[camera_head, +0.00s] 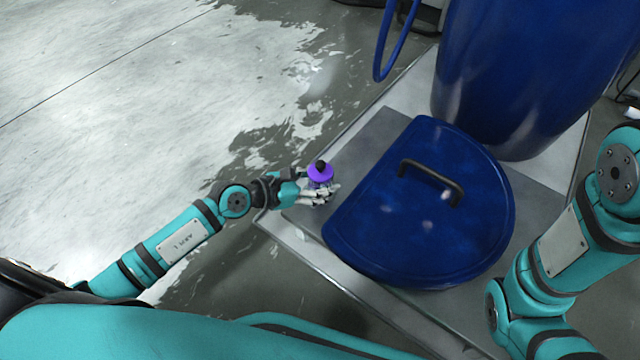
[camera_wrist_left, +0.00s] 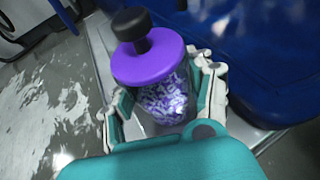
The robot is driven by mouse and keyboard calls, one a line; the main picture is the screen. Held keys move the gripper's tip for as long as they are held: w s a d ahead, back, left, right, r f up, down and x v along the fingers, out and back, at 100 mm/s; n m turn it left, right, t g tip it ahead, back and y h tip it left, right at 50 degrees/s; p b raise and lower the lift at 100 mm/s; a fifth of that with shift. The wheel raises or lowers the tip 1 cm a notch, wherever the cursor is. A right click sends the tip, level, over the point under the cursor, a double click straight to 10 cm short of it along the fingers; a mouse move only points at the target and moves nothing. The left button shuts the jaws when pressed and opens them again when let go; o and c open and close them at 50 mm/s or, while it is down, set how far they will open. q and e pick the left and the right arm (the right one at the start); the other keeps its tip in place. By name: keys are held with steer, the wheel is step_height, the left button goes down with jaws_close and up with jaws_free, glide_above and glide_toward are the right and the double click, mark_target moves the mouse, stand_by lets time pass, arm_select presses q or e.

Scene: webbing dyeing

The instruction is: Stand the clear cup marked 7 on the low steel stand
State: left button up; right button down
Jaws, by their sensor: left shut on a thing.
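A clear cup (camera_head: 320,183) with a purple lid and a black knob is in my left gripper (camera_head: 318,192), at the left edge of the steel stand. In the left wrist view the cup (camera_wrist_left: 165,98) shows pale and purple bits inside, and the fingers of my left gripper (camera_wrist_left: 160,105) close around its sides. It looks roughly upright. I cannot read a 7 on it. The low steel stand (camera_head: 365,150) has a flat grey top. I cannot tell whether the cup's base touches it. My right gripper is out of view; only its arm shows at the right.
A blue half-round lid (camera_head: 365,225) with a black handle (camera_head: 432,180) covers much of the stand, close right of the cup. A large blue vat (camera_head: 520,70) stands behind. A bare steel strip lies left of the lid. Wet floor (camera_head: 130,80) spreads to the left.

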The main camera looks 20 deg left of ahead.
arm_select(q)
steer(key=shift+f, duration=0.15)
steer(key=o, duration=1.3)
